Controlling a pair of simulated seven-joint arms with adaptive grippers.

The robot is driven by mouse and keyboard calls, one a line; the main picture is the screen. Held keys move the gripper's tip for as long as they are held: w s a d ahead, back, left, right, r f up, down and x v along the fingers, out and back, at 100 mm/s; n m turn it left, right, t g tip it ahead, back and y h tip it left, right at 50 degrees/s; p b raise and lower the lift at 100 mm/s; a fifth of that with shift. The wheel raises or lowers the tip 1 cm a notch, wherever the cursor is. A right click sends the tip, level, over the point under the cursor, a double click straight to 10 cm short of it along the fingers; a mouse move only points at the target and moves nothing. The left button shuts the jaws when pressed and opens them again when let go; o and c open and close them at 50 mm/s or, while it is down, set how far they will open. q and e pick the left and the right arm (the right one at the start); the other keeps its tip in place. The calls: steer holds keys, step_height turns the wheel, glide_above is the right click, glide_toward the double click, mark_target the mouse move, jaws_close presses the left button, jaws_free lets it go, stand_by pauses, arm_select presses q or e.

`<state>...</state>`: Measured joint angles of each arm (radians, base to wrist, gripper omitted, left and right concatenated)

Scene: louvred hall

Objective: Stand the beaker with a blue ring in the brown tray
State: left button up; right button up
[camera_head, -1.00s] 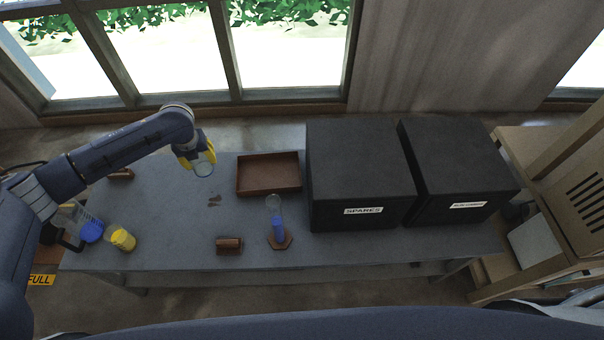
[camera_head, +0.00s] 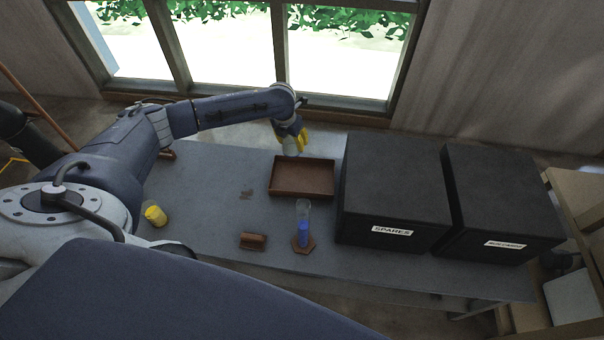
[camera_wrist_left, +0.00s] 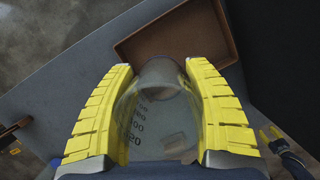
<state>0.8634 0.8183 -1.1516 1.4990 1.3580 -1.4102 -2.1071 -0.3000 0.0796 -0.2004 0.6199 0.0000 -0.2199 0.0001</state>
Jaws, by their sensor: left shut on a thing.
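My left gripper (camera_head: 293,141) is shut on a clear glass beaker (camera_head: 290,151) and holds it over the far left edge of the brown tray (camera_head: 302,196). In the left wrist view the beaker (camera_wrist_left: 158,115) sits between the two yellow fingers, with printed volume marks on its wall. I cannot make out a blue ring on it. The tray (camera_wrist_left: 160,38) lies beyond the beaker there and looks empty. Small yellow fingers on a dark blue link, apparently my right gripper (camera_wrist_left: 268,134), show at the lower right of the wrist view.
Black box "SPARES" (camera_head: 393,190) stands close right of the tray, another black box (camera_head: 500,205) beyond it. A cylinder with blue contents (camera_head: 303,228) stands in front of the tray, beside a brown block (camera_head: 253,241). A yellow-filled vessel (camera_head: 155,215) is at left.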

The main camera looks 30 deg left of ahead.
mark_target(288, 154)
arm_select(q)
step_height(288, 154, down, 17)
steer(key=shift+f, duration=0.1)
stand_by(0.6)
steer(key=shift+f, duration=0.1)
steer(key=o, duration=1.2)
steer(key=shift+o, duration=0.2)
steer(key=v, duration=1.2)
steer(key=shift+d, duration=0.1)
